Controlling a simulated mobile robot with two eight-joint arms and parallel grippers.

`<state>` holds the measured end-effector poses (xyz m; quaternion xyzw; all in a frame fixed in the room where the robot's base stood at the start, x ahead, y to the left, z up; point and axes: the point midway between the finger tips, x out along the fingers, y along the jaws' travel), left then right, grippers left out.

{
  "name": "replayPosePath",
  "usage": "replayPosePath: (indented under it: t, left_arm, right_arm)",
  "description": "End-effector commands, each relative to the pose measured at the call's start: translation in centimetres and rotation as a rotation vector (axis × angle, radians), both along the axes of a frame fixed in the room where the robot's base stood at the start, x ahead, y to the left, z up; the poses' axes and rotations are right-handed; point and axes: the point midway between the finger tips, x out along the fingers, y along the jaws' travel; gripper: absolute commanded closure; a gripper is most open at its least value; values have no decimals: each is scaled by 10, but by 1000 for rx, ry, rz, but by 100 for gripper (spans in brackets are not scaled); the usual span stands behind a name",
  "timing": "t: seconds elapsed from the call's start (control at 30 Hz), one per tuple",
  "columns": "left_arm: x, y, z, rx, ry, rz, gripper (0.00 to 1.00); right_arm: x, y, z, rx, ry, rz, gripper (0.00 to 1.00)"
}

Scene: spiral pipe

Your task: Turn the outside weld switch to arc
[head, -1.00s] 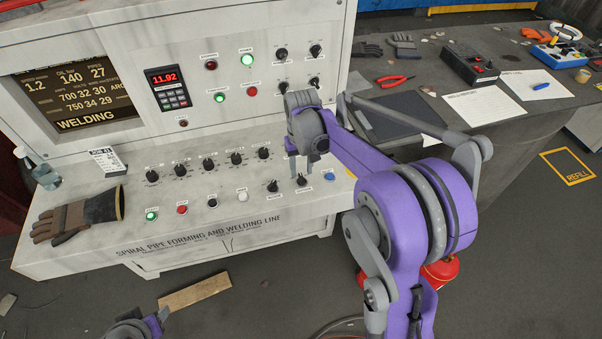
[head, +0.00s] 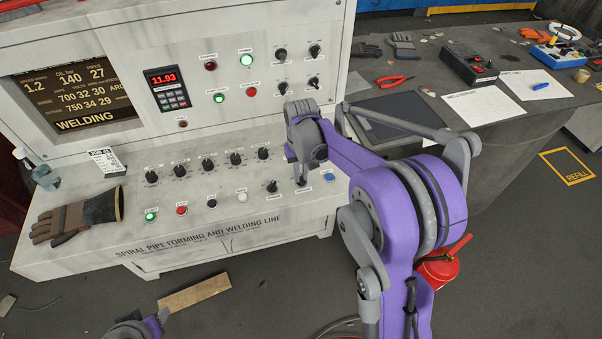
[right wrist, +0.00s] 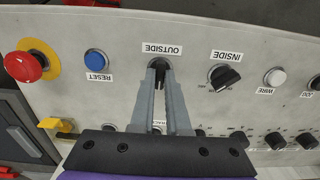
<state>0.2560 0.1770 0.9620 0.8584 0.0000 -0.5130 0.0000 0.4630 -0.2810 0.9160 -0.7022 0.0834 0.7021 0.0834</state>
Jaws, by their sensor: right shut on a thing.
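The outside weld switch is a black knob (right wrist: 159,64) under the OUTSIDE label in the right wrist view. My right gripper (right wrist: 161,75) is shut on it, one grey finger on each side, and they hide much of the knob. The setting it points to cannot be read. In the head view the right gripper (head: 301,178) reaches down to the front right of the console's sloped panel. The inside switch (right wrist: 224,76), a similar black knob, is beside it. A grey and purple end of my left arm shows at the bottom left; its fingers cannot be made out.
A blue reset button (right wrist: 96,62) and a red emergency stop (right wrist: 25,66) are near the outside knob. The wire button (right wrist: 275,77) is white. A row of black knobs (head: 208,164) lies further back. A work glove (head: 80,217) lies on the console's left end.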

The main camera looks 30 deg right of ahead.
Motion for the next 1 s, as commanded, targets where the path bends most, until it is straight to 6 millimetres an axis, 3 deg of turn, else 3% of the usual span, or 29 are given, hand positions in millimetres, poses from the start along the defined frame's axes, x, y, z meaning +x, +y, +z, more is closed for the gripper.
replayPosePath:
  t: [0.43,1.0]
  left_arm:
    - [-2,0,-6,0,5,0,50]
    - [-9,0,-25,0,18,0,50]
  right_arm:
    - [0,0,-1,0,1,-99,100]
    - [0,0,-1,-1,0,-559,100]
